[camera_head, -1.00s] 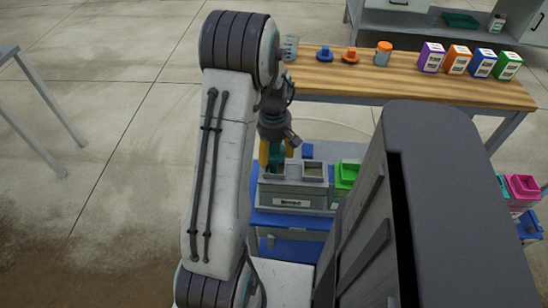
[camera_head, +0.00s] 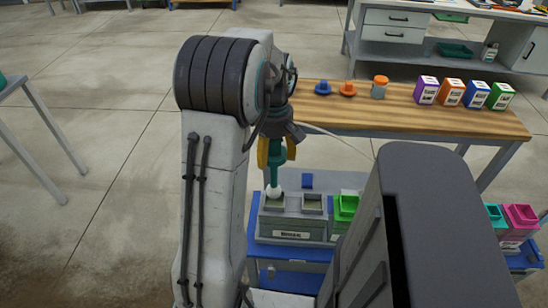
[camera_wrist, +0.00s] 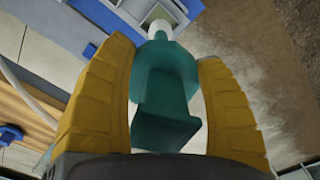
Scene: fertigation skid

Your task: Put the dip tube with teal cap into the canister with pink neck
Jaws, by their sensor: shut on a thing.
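My gripper (camera_head: 276,150) is shut on the teal cap (camera_wrist: 166,85) of a dip tube, seen from close in the wrist view between the two yellow fingers. In the head view the teal part hangs below the fingers, and its pale lower end (camera_head: 274,191) is at the left opening of a grey box labelled Rinse (camera_head: 288,225). Whether the tip is still inside that opening cannot be told. The pink-necked canister (camera_head: 519,218) stands at the far right, beside a teal-topped one (camera_head: 494,213), partly hidden by my body.
The grey box stands on a blue trolley (camera_head: 268,253), next to a green container (camera_head: 345,207). Behind is a wooden bench (camera_head: 400,116) with blue and orange caps, an orange-lidded jar (camera_head: 380,88) and several coloured boxes. Open floor lies to the left.

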